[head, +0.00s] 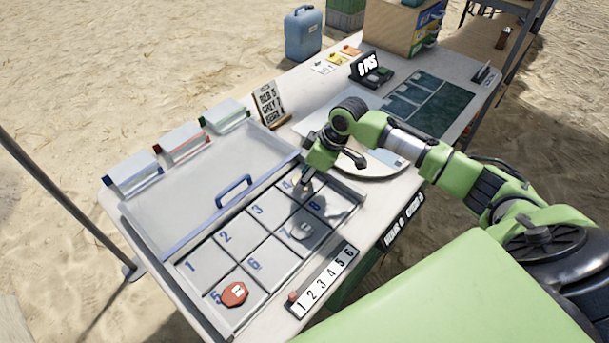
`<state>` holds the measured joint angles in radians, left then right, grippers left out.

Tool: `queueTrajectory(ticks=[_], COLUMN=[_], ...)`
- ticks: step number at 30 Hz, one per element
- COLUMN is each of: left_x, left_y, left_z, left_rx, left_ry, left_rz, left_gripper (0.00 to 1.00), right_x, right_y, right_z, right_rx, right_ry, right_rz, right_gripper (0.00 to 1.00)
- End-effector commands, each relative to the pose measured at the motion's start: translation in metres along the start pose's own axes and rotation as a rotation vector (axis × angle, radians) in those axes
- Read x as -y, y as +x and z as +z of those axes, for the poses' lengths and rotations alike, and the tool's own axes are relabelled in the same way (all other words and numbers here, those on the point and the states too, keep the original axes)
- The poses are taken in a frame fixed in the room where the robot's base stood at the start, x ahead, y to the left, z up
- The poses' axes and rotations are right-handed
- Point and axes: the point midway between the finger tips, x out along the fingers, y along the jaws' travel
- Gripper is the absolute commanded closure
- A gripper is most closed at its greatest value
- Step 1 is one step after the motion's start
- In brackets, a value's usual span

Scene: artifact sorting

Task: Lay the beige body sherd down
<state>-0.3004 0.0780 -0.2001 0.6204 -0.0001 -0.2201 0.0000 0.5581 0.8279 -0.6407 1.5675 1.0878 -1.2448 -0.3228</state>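My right gripper (306,186) comes in from the right and points down over the far right end of the numbered tray (206,246), by compartments 4 and 8. A small pale shape shows at its fingertips; I cannot tell whether it is the beige body sherd or the fingers themselves. A pale grey piece (301,231) lies in compartment 7, with a darker mark on it. A red sherd (234,294) with a white label lies in compartment 5. My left gripper is out of view.
A numbered scale strip (323,283) lies in front of the tray. Three card boxes (182,141) line its back left edge. A small sign (267,104) stands behind it. A round pale plate (372,166) is under my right arm. Compartments 1, 2, 3 and 6 look empty.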

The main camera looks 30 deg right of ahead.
Motion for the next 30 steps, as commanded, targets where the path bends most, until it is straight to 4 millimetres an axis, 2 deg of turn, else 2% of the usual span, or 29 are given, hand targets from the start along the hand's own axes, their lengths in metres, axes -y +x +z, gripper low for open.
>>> queueTrajectory(ticks=[10, 14, 17, 24, 30], left_x=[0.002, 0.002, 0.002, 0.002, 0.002], left_y=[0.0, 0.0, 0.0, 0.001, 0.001], left_z=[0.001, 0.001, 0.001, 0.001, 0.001], left_rx=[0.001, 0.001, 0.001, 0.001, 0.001], left_ry=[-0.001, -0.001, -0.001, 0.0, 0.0], left_rz=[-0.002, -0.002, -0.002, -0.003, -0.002], left_gripper=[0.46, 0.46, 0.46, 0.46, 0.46], right_x=[0.0, -0.001, -0.002, -0.002, -0.001], right_y=[0.001, -0.005, -0.019, -0.071, -0.106], right_z=[0.0, -0.001, 0.0, -0.001, -0.001], right_rx=[0.001, 0.0, 0.0, -0.001, 0.0], right_ry=[0.0, 0.0, 0.001, -0.001, 0.001], right_rz=[0.0, 0.001, 0.003, 0.004, 0.001], right_gripper=[0.56, 0.56, 0.56, 0.56, 0.56])
